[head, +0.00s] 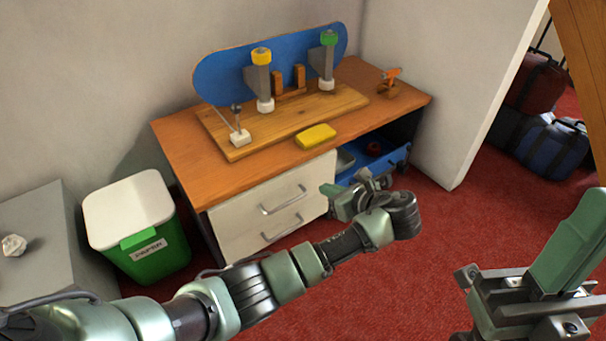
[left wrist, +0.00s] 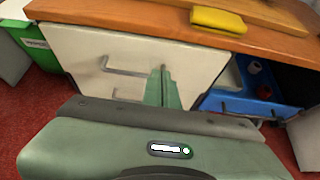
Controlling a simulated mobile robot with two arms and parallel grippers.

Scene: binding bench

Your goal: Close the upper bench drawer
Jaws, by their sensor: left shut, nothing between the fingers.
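The bench has a white drawer front with two metal handles, an upper handle (head: 283,200) and a lower handle (head: 282,228). The upper handle also shows in the left wrist view (left wrist: 122,70). The upper drawer's white front (head: 240,206) looks about flush with the bench edge; any small gap is too fine to tell. My left gripper (head: 328,190) is shut and empty in front of the right end of the white front, right of the handles. It shows before that front in the left wrist view (left wrist: 160,86). My right gripper (head: 535,270) is at the lower right, away from the bench.
A blue tray (head: 398,160) with a red item (head: 373,148) sits in the opening right of the white front. A clamp board (head: 225,140), yellow block (head: 316,136) and blue deck (head: 225,78) are on top. A green bin (head: 150,262) stands left. Red carpet is clear in front.

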